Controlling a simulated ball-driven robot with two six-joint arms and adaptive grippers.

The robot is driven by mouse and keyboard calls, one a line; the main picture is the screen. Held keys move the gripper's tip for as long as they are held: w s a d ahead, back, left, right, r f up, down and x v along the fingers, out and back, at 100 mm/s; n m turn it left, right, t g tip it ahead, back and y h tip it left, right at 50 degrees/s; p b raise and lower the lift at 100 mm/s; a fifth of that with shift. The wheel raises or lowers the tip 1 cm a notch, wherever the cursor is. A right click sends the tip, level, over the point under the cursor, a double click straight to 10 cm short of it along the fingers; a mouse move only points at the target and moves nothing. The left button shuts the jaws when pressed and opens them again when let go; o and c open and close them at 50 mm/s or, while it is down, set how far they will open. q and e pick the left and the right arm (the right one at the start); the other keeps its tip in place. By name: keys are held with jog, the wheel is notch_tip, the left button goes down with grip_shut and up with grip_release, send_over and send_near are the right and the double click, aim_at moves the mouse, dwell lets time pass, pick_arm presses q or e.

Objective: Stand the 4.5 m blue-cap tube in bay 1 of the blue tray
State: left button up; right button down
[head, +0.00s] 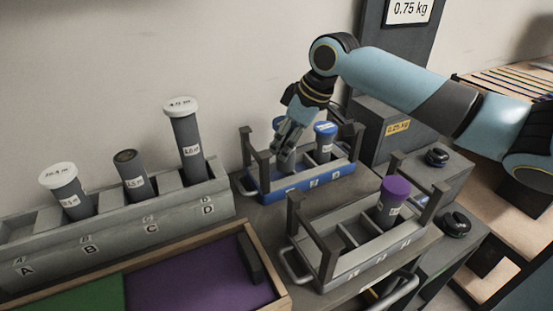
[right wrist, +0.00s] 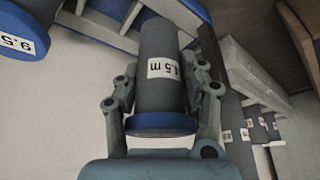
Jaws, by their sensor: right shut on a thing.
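My right gripper (head: 286,152) is over the left end of the blue tray (head: 306,184), pointing down. In the right wrist view it (right wrist: 165,95) is shut on the 4.5 m blue-cap tube (right wrist: 158,60), the blue cap nearest my palm. The tube's far end is among the tray's dividers; whether it touches the bay floor I cannot tell. In the head view my fingers mostly hide this tube. Another blue-cap tube (head: 325,143) stands further right in the tray; a blue-cap tube marked 9.5 (right wrist: 18,35) shows in the wrist view. My left gripper is not in view.
A grey rack (head: 120,236) at left holds several tubes. A grey tray (head: 352,262) in front holds a purple-cap tube (head: 393,200). Upright posts stand at both trays' ends. A wooden-rimmed box (head: 215,247) with green and purple sections lies front left.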

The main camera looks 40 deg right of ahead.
aim_at(277, 157)
jog(key=shift+w+d+x, duration=0.1)
jog(key=shift+d+x, duration=0.1)
jog(key=shift+x, duration=0.85)
jog(key=shift+w+d+x, duration=0.1)
jog(key=shift+d+x, duration=0.1)
jog(key=shift+x, duration=0.9)
jog(key=shift+w+d+x, duration=0.1)
jog(key=shift+d+x, duration=0.1)
jog(key=shift+x, duration=0.85)
jog(key=c, duration=0.7)
grip_release()
jog(key=v, duration=1.2)
jog(key=shift+r+p, duration=0.1)
jog(key=shift+p, duration=0.3)
